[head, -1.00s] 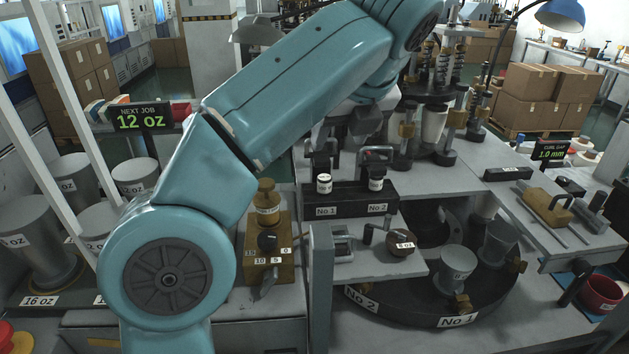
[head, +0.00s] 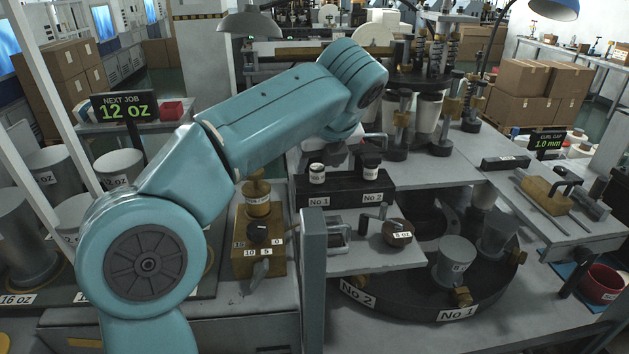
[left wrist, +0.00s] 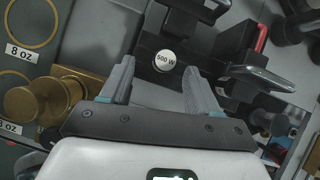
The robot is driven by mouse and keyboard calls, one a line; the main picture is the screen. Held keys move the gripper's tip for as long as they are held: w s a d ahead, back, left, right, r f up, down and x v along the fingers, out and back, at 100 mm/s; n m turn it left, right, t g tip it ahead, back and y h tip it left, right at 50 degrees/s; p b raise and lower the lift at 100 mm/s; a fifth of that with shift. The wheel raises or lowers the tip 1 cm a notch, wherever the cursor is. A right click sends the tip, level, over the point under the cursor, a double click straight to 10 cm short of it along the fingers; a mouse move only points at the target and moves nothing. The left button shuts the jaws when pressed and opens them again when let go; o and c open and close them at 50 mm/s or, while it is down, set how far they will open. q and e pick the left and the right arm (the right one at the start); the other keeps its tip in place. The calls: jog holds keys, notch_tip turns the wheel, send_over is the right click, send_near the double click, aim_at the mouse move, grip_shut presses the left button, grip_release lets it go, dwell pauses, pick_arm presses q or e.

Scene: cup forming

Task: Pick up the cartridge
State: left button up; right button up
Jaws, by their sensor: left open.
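In the left wrist view a round white cartridge end marked 500 W (left wrist: 165,62) shows between the fingertips of my left gripper (left wrist: 159,68). The jaws are open and empty, with a finger on each side of it. Whether they touch it, and which cartridge this is, I cannot tell. In the head view my left wrist hangs just behind the holder, fingers mostly hidden. My right gripper is not in view.
A brass fixture with a dial (head: 258,240) stands left of the holder. A grey shelf (head: 370,256) with a small 8 oz part is in front, above a dark turntable (head: 400,304).

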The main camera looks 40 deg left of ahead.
aim_at(317, 168)
pick_arm(q)
jog(key=x, duration=0.3)
jog(key=shift+w+f, duration=0.1)
jog(key=shift+w, duration=0.3)
jog(key=shift+w+d+f, duration=0.1)
jog(key=shift+w+f, duration=0.05)
jog(key=shift+f, duration=0.05)
jog(key=shift+s+r, duration=0.15)
jog(key=shift+s, duration=0.25)
jog(key=shift+c, duration=1.2)
jog(key=shift+w, duration=0.3)
grip_shut()
jog(key=shift+s, duration=0.2)
jog(key=shift+r, duration=0.15)
jog(key=shift+w+r, duration=0.15)
jog(key=shift+r, duration=0.15)
notch_tip(317, 168, up, 8)
jog(key=p, duration=0.3)
jog(key=shift+r, duration=0.55)
